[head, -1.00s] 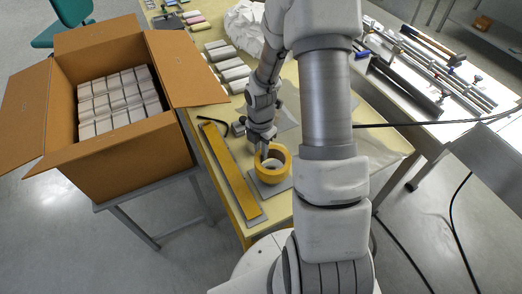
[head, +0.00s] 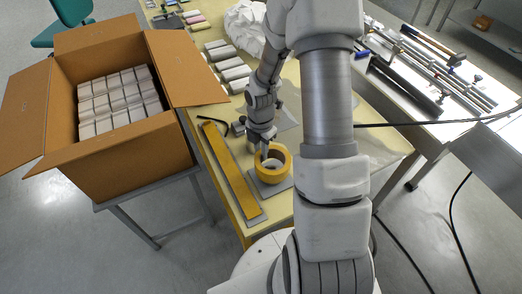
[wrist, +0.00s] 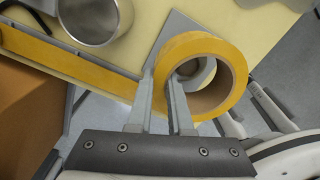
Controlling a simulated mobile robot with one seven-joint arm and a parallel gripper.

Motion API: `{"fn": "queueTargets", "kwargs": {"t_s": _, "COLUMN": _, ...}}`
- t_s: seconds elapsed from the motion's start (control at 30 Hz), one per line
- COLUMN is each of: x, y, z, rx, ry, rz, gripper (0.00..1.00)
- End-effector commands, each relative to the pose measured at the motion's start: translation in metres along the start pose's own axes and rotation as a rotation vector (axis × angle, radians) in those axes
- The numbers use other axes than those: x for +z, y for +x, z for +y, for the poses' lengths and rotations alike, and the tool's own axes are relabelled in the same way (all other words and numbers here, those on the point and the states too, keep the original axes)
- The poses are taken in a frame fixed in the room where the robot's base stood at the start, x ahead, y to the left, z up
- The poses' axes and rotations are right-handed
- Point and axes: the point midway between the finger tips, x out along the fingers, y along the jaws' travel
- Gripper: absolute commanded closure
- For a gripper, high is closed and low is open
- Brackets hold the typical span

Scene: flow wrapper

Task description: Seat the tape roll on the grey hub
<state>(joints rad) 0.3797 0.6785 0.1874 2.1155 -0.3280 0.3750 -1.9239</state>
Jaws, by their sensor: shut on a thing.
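The yellow tape roll (head: 281,174) is at the near end of the table, above or on a flat grey plate (head: 284,188). In the wrist view the roll (wrist: 228,62) has a tan core. My gripper (wrist: 160,88) is shut on the roll's wall, with one finger outside and one inside the hole. A pale grey shape (head: 271,162), which looks like the hub, shows inside the hole. I cannot tell whether the roll lies flat on the plate.
A long yellow strip on a grey bar (head: 231,170) lies left of the roll. An open carton (head: 125,155) of white packs is farther left. White packs (head: 230,65) lie at the back.

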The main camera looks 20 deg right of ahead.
Motion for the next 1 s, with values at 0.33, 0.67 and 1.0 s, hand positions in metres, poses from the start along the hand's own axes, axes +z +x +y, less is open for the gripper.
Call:
{"fn": "queueTargets", "kwargs": {"t_s": 0.33, "x": 0.000, "y": 0.012, "z": 0.000, "rx": 0.000, "ry": 0.000, "rz": 0.000, "gripper": 1.00}}
{"fn": "queueTargets", "kwargs": {"t_s": 0.67, "x": 0.000, "y": 0.021, "z": 0.000, "rx": 0.000, "ry": 0.000, "rz": 0.000, "gripper": 1.00}}
{"fn": "queueTargets", "kwargs": {"t_s": 1.0, "x": 0.000, "y": 0.032, "z": 0.000, "rx": 0.000, "ry": 0.000, "rz": 0.000, "gripper": 1.00}}
